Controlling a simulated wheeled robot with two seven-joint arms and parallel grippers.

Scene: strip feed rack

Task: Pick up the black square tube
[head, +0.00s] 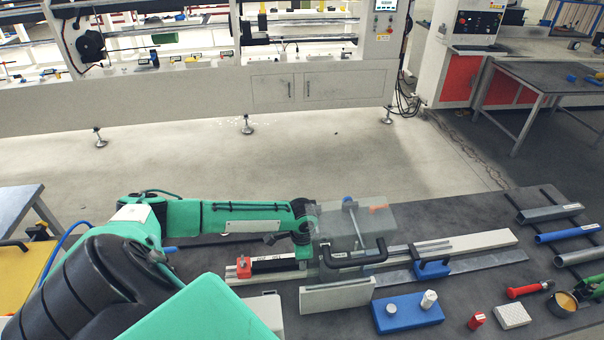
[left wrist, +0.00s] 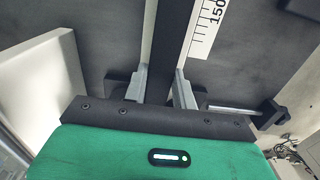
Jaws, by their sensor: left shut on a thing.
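The black square tube (head: 274,266) lies along the light rail on the dark table, with its left end by a red block. In the left wrist view the tube (left wrist: 176,35) runs up the picture between the two grey fingers. My left gripper (left wrist: 160,88) is shut on it, one finger on each side. In the head view my left gripper (head: 303,246) is over the tube's right part, and its fingertips are hard to make out. My right gripper is not in view.
A clear guard with a black handle (head: 357,254) stands just right of my left gripper. A white upright plate (head: 337,296) is in front. A blue block (head: 408,313), a red screwdriver (head: 528,290) and several tubes lie to the right. A scale (left wrist: 208,28) runs beside the tube.

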